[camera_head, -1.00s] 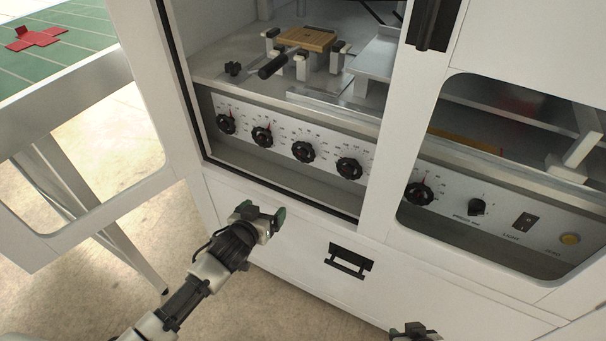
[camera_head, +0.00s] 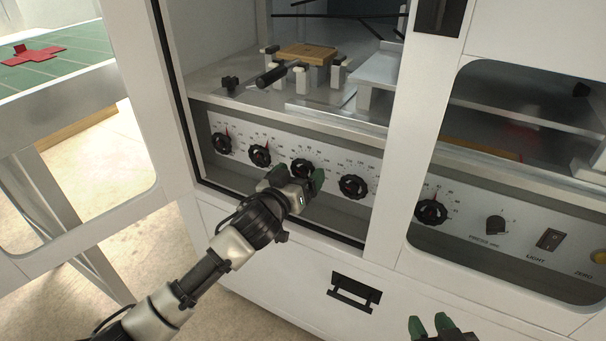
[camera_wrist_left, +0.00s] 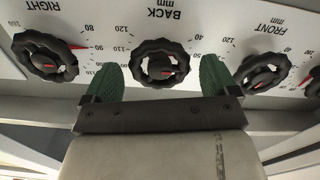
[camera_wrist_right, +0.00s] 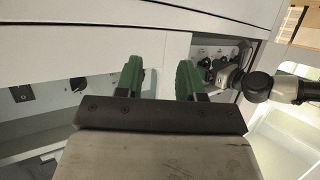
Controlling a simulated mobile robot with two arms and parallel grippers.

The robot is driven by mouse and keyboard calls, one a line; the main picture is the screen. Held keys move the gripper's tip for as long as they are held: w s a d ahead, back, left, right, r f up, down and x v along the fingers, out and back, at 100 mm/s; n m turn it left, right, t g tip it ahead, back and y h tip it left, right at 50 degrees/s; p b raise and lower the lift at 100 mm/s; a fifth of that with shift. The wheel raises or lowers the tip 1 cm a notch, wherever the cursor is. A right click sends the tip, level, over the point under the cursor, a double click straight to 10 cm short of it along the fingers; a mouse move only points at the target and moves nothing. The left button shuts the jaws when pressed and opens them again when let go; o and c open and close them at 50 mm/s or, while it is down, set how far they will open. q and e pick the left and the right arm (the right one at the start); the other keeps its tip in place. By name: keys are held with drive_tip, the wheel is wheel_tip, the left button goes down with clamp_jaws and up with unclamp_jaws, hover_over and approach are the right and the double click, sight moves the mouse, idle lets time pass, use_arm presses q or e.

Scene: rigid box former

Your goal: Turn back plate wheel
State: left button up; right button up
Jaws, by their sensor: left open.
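The back plate wheel (camera_head: 302,168) is a black lobed knob on the white dial panel, the third from the left. In the left wrist view, the back plate wheel (camera_wrist_left: 161,63) sits under an upside-down "BACK mm" label, with a red mark right of its hub. My left gripper (camera_head: 294,181) is open in front of this wheel. In the left wrist view, the green fingers of my left gripper (camera_wrist_left: 161,78) are on either side of the wheel; whether they touch it I cannot tell. My right gripper (camera_head: 430,325) is open and empty, low in front of the cabinet.
The front wheel (camera_wrist_left: 262,73) and right wheel (camera_wrist_left: 48,57) flank the back wheel closely. Another wheel (camera_head: 431,212) and a black knob (camera_head: 495,224) are farther right. A drawer handle (camera_head: 355,292) is below. A wooden block (camera_head: 306,54) rests on the fixture above the panel.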

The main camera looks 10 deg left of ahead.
use_arm(q)
drive_tip(key=shift+x, duration=1)
use_arm(e)
drive_tip(key=shift+w+a+r+t, duration=0.25)
drive_tip(key=shift+w+r+t, duration=0.15)
drive_tip(key=shift+r+t, duration=0.3)
